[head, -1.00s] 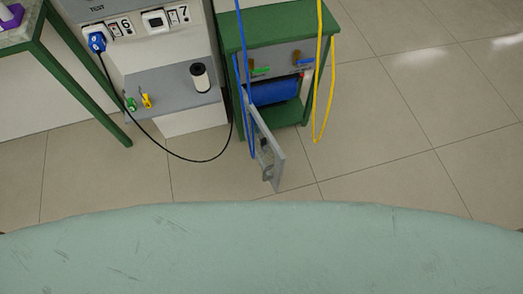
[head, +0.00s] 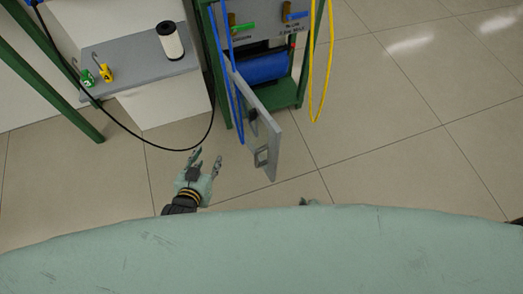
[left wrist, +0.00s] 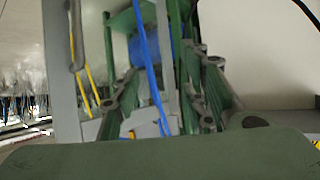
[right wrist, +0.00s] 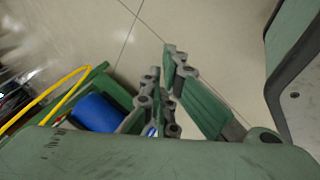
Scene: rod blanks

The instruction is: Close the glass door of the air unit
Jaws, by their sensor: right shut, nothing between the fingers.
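The air unit (head: 299,96) is a green-framed cabinet with a blue tank (head: 264,68) inside. Its glass door (head: 270,130), a grey-edged panel with a handle, stands open, swung out towards me. My left gripper (head: 208,158) is open and empty, left of the door's free end and apart from it in the head view. In the left wrist view its fingers (left wrist: 160,90) are spread, with the blue tank beyond. My right gripper (right wrist: 165,92) is shut and empty in the right wrist view, with the blue tank to its left; the head view barely shows that arm.
Blue hoses (head: 231,90) hang in front of the cabinet by the door, and a yellow hose (head: 312,100) hangs at its right. A grey shelf (head: 140,62) holds a white spool (head: 170,41) and small tags. A black cable (head: 130,135) loops left. Floor at right is clear.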

